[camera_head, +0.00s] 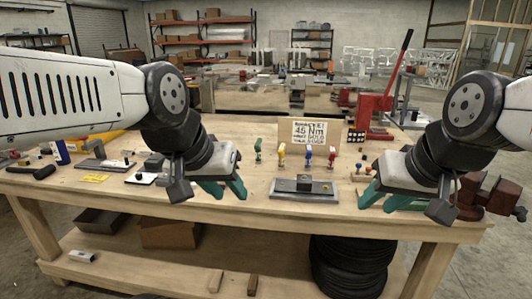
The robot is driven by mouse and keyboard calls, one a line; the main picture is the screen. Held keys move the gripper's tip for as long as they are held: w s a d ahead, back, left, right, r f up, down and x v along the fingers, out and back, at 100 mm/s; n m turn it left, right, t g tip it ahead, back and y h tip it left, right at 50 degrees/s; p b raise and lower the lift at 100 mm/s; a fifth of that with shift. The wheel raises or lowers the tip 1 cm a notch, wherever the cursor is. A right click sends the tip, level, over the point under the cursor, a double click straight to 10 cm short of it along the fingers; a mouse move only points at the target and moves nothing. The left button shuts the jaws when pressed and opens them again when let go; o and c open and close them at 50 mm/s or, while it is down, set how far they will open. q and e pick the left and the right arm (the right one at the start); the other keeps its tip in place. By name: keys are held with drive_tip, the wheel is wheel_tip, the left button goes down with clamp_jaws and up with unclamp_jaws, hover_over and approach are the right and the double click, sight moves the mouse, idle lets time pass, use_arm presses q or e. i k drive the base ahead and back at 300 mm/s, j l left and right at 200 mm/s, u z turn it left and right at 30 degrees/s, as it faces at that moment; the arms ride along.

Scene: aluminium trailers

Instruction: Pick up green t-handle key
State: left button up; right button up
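The green t-handle key (258,150) stands upright on the workbench, leftmost in a row of coloured t-handle keys. To its right stand a yellow key (281,155), a blue key (308,158) and a red key (331,157). My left gripper (224,192) has teal fingers that look spread and empty. It is nearer to me and left of the green key, not touching it. My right gripper (378,199) also looks open and empty, over the right part of the bench, well away from the green key.
A dark block on a metal plate (304,188) lies in front of the keys. A "45 Nm" sign (309,131) stands behind them. A red lever press (375,112) is at the back right and a red vise (490,193) at the right edge. Small tools lie at left.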

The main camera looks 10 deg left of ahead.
sight(258, 145)
drive_tip(key=i+l, duration=0.55)
drive_tip(key=u, duration=0.65)
drive_tip(key=i+j+z, duration=0.2)
drive_tip(key=z, duration=0.2)
drive_tip(key=i+j+z, duration=0.45)
drive_tip(key=j+z, duration=0.15)
drive_tip(key=z, duration=0.15)
